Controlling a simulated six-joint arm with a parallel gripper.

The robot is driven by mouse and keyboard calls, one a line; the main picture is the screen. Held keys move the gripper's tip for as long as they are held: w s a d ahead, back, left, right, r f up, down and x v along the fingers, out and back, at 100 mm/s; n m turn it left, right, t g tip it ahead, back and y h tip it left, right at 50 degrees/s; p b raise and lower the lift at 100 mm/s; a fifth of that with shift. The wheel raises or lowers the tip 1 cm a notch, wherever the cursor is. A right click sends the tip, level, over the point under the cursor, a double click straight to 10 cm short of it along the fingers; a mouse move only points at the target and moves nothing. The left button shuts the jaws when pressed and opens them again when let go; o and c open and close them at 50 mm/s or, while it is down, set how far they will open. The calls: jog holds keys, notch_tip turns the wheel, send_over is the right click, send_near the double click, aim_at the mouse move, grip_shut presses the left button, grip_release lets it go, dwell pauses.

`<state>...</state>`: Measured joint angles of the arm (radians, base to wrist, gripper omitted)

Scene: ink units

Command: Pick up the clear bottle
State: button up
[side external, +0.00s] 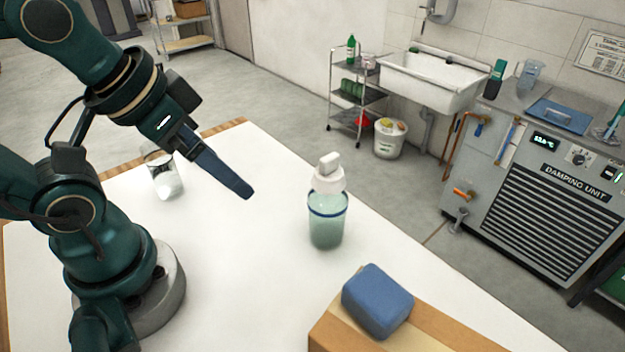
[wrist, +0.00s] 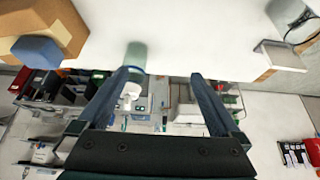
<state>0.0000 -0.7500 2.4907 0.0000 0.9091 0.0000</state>
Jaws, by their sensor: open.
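The clear bottle (side external: 327,218) stands upright on the white tabletop in the side view. It has a pale green lower part, a dark blue ring and a white pump-like cap. My gripper (side external: 247,193) is to its left, angled down toward the right, apart from it and empty. In the wrist view, the open gripper (wrist: 160,75) spreads its two dark fingers. There the bottle (wrist: 137,52) shows near the left fingertip, its white cap toward the bottom of the picture. The left finger appears to overlap the bottle's edge in that view.
A blue block (side external: 377,300) rests on a cardboard box (side external: 440,325) in front of the bottle, to the right. A shiny, see-through container (side external: 163,173) stands behind my arm. The white table (side external: 250,270) is clear around the bottle. A sink and a damping unit stand beyond the table.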

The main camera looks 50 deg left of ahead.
jog(key=w+a+r+t+y, duration=0.4)
jog(key=w+a+r+t, duration=0.45)
jog(key=w, duration=0.55)
jog(key=m+g+h, duration=0.4)
jog(key=m+h, duration=0.5)
jog(key=h, duration=0.5)
send_over(317, 206)
jog(key=w+a, duration=0.1)
jog(key=a, duration=0.1)
notch_tip(317, 206, down, 4)
jog(key=shift+w+f, duration=0.1)
jog(key=shift+f, duration=0.05)
notch_tip(317, 206, down, 15)
jog(key=shift+w+f, duration=0.1)
jog(key=shift+f, duration=0.05)
jog(key=shift+w+d+f, duration=0.1)
jog(key=shift+f, duration=0.15)
jog(key=shift+x, duration=2.45)
